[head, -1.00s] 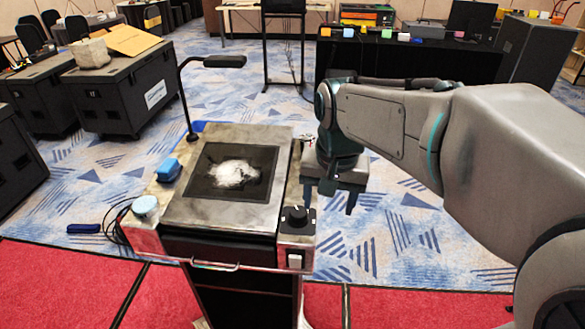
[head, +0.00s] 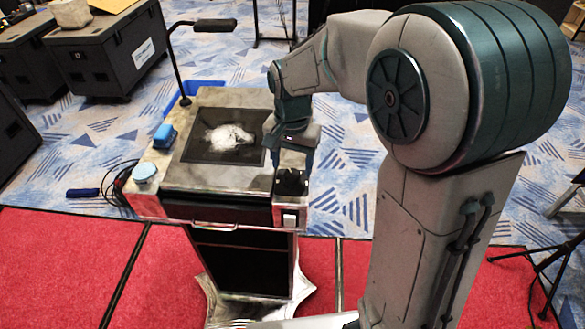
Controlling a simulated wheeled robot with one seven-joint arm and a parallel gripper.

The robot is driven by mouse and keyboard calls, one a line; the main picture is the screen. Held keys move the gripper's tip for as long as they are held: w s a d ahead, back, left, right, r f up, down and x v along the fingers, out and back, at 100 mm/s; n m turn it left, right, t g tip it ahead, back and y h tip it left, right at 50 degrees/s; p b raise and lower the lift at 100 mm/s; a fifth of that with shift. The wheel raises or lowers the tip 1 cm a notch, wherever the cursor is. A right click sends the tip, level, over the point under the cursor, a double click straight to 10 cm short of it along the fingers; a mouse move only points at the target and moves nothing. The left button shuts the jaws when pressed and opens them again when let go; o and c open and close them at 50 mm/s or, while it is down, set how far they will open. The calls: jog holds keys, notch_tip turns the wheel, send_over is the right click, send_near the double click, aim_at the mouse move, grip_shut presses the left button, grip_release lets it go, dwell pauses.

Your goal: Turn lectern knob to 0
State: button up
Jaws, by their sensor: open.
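The lectern (head: 216,178) stands in front of me with a dark inset panel and a white crumpled-looking patch on its top. The black lectern knob (head: 291,183) sits on a small dark plate at the lectern's right front corner. Its scale and pointer are too small to read. The gripper partly covers the knob's upper part.
A blue block (head: 165,136) and a round pale-blue object (head: 145,173) lie on the lectern's left side. A gooseneck lamp (head: 177,60) rises at its back left. A white switch (head: 289,219) is below the knob. Black cases (head: 110,50) stand at the back left.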

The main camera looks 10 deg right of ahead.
aim_at(292, 174)
jog(key=shift+f, duration=1.7)
jog(key=c, duration=1)
jog(key=shift+o, duration=0.2)
jog(key=shift+n, duration=0.3)
jog(key=n+b, duration=0.1)
jog(key=n, duration=0.4)
jog(key=shift+n, duration=0.3)
jog(key=n+b, duration=0.1)
jog(key=n, duration=0.4)
jog(key=shift+n, duration=0.3)
